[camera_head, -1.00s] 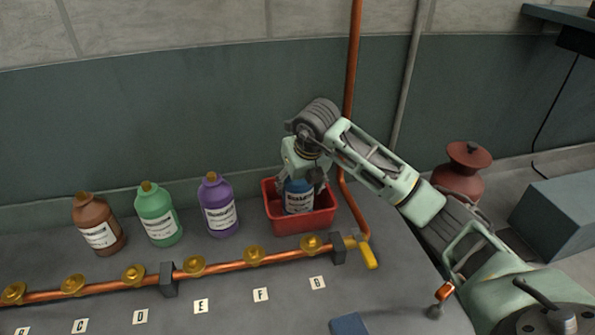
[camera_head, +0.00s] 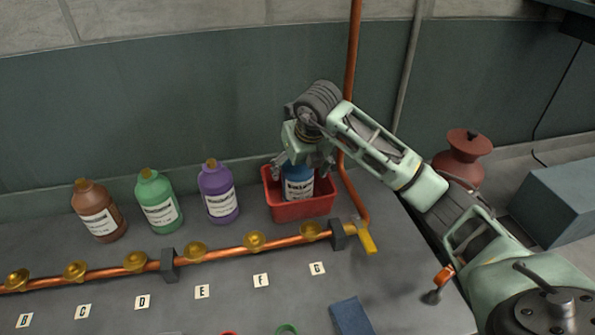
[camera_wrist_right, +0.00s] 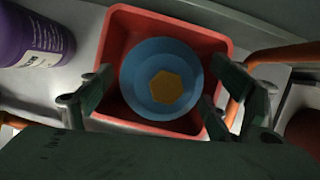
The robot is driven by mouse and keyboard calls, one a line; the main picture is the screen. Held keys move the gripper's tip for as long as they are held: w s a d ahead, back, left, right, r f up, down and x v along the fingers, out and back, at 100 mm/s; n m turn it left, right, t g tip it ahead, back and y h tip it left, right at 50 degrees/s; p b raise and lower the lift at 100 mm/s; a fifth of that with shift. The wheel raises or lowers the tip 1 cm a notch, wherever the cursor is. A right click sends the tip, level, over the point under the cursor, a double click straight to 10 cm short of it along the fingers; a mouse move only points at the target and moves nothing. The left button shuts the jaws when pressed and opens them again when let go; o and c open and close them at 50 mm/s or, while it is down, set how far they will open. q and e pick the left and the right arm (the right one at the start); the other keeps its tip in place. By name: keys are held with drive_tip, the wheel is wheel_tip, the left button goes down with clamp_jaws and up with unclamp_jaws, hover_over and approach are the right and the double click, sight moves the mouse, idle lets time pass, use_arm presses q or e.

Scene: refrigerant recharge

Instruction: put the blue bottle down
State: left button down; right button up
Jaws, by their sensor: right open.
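The blue bottle (camera_head: 299,183) stands upright in the red bin (camera_head: 303,210), its white label facing the head camera. In the right wrist view the blue bottle (camera_wrist_right: 161,78) is seen from above with its orange cap, inside the red bin (camera_wrist_right: 118,38). My right gripper (camera_head: 303,168) is above the bin, around the top of the bottle. In the right wrist view its two fingers (camera_wrist_right: 160,105) are spread apart, one on each side of the bottle, with gaps to it. My left gripper is not in view.
Purple (camera_head: 218,192), green (camera_head: 158,202) and brown (camera_head: 98,211) bottles stand in a row left of the bin. A copper pipe (camera_head: 225,251) with several brass valves runs in front. A vertical copper pipe (camera_head: 350,80) rises close behind my right arm. A blue block (camera_head: 351,316) lies near the front.

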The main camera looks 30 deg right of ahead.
drive_tip(key=b+v, duration=0.1)
drive_tip(key=v, duration=0.9)
drive_tip(key=shift+s+r, duration=0.2)
